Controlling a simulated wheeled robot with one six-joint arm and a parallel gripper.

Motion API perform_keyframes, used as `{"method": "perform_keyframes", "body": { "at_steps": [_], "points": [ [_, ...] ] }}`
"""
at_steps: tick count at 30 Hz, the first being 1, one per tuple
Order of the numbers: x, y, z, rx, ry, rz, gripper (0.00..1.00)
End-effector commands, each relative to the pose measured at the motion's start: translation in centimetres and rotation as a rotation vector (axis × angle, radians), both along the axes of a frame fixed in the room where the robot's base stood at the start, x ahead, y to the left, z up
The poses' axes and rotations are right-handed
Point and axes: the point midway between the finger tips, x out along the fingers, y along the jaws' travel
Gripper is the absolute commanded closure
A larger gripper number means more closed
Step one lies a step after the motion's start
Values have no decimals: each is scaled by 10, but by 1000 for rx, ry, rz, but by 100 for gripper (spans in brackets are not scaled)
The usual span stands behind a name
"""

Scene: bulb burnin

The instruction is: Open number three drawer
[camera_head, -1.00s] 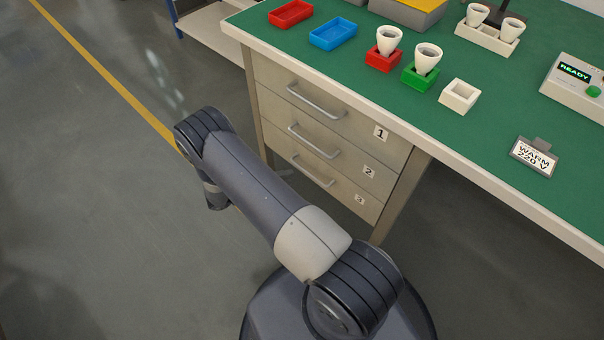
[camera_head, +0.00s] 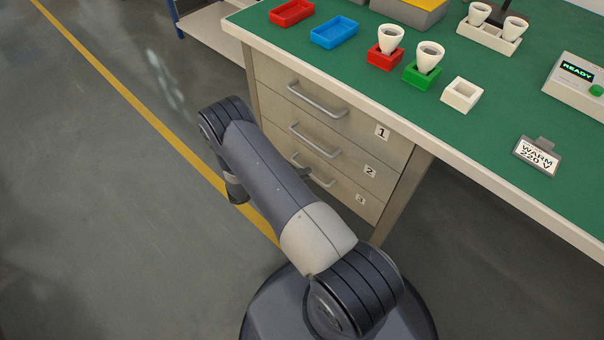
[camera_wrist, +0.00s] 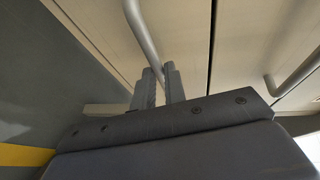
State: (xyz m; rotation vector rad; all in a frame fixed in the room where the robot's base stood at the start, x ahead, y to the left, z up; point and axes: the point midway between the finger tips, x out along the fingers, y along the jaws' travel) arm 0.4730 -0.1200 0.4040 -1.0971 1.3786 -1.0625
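In the wrist view a handle bar (camera_wrist: 142,32) runs down to my gripper (camera_wrist: 161,84). The two fingers stand a little apart, with the bar's lower part lined up with the gap between them. I cannot tell whether they touch it.
Drawers two (camera_head: 320,146) and one (camera_head: 320,103) above are closed. The green-topped bench (camera_head: 400,108) overhangs the drawers and carries trays, bulb holders and a READY device (camera_head: 577,80). The floor left of the cabinet is clear, with a yellow line (camera_head: 110,75).

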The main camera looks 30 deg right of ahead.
Motion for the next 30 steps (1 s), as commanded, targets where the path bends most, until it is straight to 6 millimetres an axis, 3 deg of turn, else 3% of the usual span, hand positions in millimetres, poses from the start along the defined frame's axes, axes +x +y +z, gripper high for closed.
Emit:
{"method": "perform_keyframes", "body": {
  "at_steps": [4, 20, 26, 30],
  "points": [
    [0, 0, 0, 0, 0, 0, 100],
    [-1, 3, 0, 1, 0, 1, 100],
    [-7, 22, -1, 2, 0, 4, 100],
    [-16, 48, -2, 0, 0, 6, 100]
  ]
}}
